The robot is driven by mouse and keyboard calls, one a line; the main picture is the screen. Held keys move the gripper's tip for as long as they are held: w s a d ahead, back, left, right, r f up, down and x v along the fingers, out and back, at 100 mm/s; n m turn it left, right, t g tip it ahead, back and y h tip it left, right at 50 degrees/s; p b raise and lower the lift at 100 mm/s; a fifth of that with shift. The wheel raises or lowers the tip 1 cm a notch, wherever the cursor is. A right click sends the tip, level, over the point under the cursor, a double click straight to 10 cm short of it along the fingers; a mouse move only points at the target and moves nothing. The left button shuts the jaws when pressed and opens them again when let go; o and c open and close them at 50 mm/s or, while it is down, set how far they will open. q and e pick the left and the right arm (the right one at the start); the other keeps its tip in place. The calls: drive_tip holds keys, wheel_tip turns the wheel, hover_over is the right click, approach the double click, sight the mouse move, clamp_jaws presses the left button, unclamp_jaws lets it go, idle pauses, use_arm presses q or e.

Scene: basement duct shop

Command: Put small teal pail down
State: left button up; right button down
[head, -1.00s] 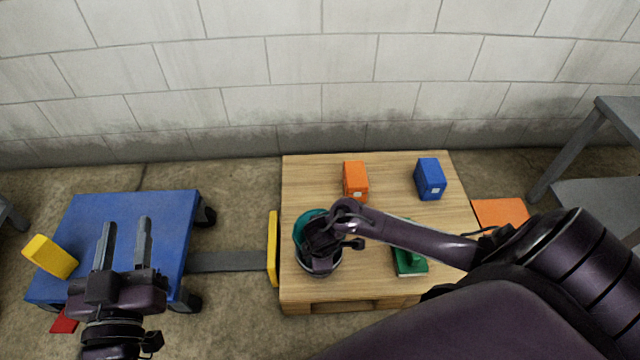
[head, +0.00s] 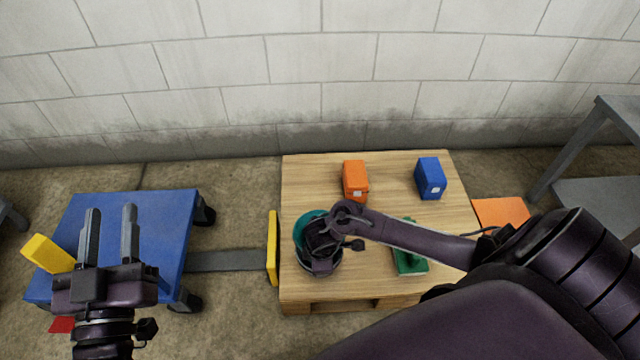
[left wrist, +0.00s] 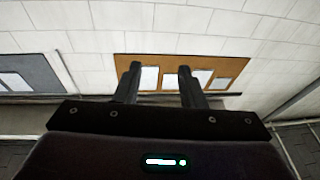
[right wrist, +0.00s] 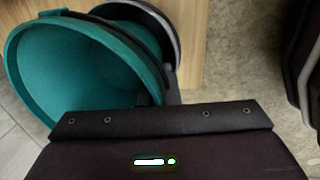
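The small teal pail (head: 308,226) shows in the head view over the left part of the wooden pallet table, mostly covered by my right arm. In the right wrist view the pail (right wrist: 75,65) fills the left side, its open mouth facing the camera. My right gripper (right wrist: 165,92) has its fingers close together at the pail's wall, seemingly shut on it; the tips are partly hidden. I cannot tell whether the pail touches the surface below. My left gripper (head: 110,232) is open and empty in front of the blue cart.
The pallet table (head: 390,180) bears an orange box (head: 355,180), a blue box (head: 430,178) and a green object (head: 410,262). A dark round thing with a pale rim (right wrist: 172,35) is beside the pail. The blue cart (head: 160,215) with a yellow block (head: 47,254) stands left.

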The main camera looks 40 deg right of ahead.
drive_tip(key=shift+f, duration=0.15)
use_arm(q)
drive_tip(key=shift+s+a+r+t, duration=0.15)
drive_tip(key=shift+r+t, duration=0.15)
drive_tip(key=shift+r, duration=0.6)
use_arm(e)
drive_tip(key=shift+f, duration=0.1)
use_arm(q)
drive_tip(key=shift+r+t+h, duration=0.3)
drive_tip(key=shift+r, duration=0.05)
use_arm(e)
drive_tip(key=shift+f, duration=0.1)
use_arm(q)
drive_tip(key=shift+r, duration=0.1)
use_arm(e)
drive_tip(key=c, duration=1.6)
unclamp_jaws()
drive_tip(key=shift+c, duration=0.2)
